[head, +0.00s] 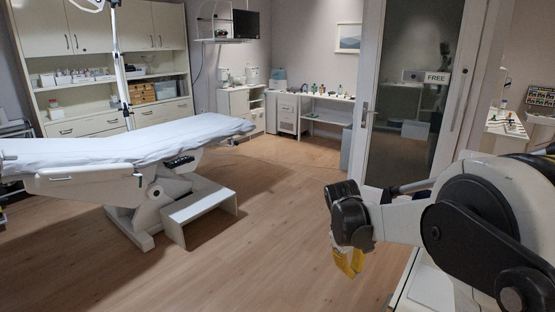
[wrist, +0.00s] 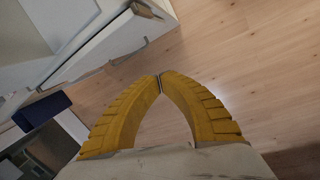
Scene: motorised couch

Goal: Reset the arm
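My gripper (head: 349,262) has yellow fingers and hangs at the end of my white and black arm, at the lower right of the head view. It points down over bare wooden floor, apart from the furniture. In the wrist view my gripper (wrist: 160,76) shows both ribbed yellow fingers arching inward, with their tips touching. Nothing is between them. The motorised couch (head: 110,146) stands at the left of the head view, with a pale sheet on top and a white base.
A white step (head: 200,208) stands by the couch. A glass door (head: 405,100) with a "FREE" sign is behind my arm. A table with small items (head: 325,100) is at the back. Cabinets (head: 160,28) line the back left. Wooden floor (head: 260,240) is clear in the middle.

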